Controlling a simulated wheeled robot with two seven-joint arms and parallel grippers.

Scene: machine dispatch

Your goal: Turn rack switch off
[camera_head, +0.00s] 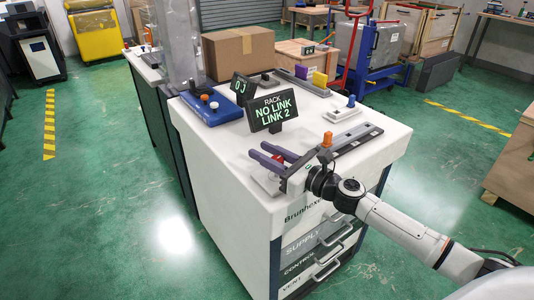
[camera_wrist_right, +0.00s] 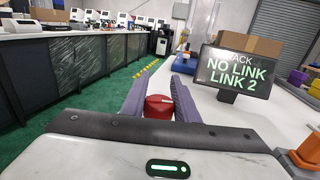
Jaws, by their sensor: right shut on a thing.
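My right gripper (camera_head: 259,151) comes in from the right over the front left part of the white cabinet top (camera_head: 225,165). Its purple fingers are closed around a red knob (camera_wrist_right: 158,107), which shows between them in the right wrist view. In the head view the fingers mostly hide the knob; some red shows beneath them. The rack display (camera_head: 270,112) stands just behind the fingers and reads "RACK NO LINK LINK 2"; it also shows in the right wrist view (camera_wrist_right: 235,70). The switch's exact position is hidden. My left gripper is not in view.
A grey rail (camera_head: 352,138) and an orange knob (camera_head: 327,139) lie right of the gripper. A blue base with knobs (camera_head: 212,109), a second display (camera_head: 243,86) and a white base with a blue knob (camera_head: 344,114) stand farther back. A cardboard box (camera_head: 238,54) is behind.

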